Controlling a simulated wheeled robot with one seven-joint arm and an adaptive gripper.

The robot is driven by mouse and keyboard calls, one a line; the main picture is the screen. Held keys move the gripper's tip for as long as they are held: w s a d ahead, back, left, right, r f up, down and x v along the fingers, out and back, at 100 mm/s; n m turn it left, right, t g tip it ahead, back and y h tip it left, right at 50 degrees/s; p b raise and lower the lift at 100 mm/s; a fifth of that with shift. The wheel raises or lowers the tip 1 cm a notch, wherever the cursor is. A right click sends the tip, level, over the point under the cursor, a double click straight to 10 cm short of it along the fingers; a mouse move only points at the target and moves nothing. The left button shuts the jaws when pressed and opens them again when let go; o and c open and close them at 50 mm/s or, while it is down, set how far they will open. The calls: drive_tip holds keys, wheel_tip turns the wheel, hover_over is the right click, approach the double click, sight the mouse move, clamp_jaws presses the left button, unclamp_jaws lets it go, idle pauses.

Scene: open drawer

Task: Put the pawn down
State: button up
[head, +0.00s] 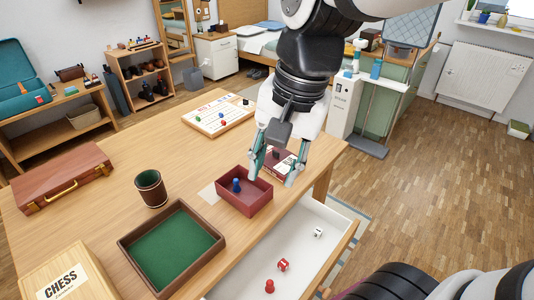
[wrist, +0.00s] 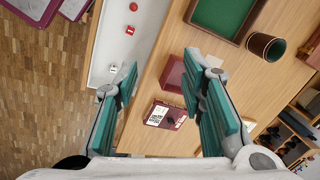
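My gripper (head: 274,180) is open, its two teal-padded fingers apart with nothing visible between them. It hangs above the table's right edge, near the open red box (head: 258,201). A blue pawn (head: 236,185) stands in that box, left of the fingers. A red pawn (head: 269,286) stands in the open white drawer (head: 243,277), and also shows in the wrist view (wrist: 134,6). In the wrist view the open fingers (wrist: 160,68) span part of the red box (wrist: 174,74); the blue pawn is not visible there.
The drawer also holds a red die (head: 283,265) and a white die (head: 318,232). A dark red card box (wrist: 166,116) lies beyond the red box. A green-lined tray (head: 130,243), a dice cup (head: 151,188) and a game board (head: 217,113) are on the table.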

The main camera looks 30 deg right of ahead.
drive_tip(key=s+d+n+h, duration=0.1)
drive_tip(key=s+n, duration=0.8)
drive_tip(key=s, duration=0.2)
drive_tip(key=shift+f+h, duration=0.25)
drive_tip(key=shift+h, duration=0.05)
drive_tip(key=shift+d, duration=0.1)
wheel_tip(320, 180, up, 12)
drive_tip(key=t+p, duration=0.2)
drive_tip(key=p, duration=0.8)
drive_tip(key=shift+d+f+t, duration=0.15)
drive_tip(key=shift+f+t, duration=0.1)
drive_tip(key=shift+t, duration=0.05)
drive_tip(key=shift+w, duration=0.15)
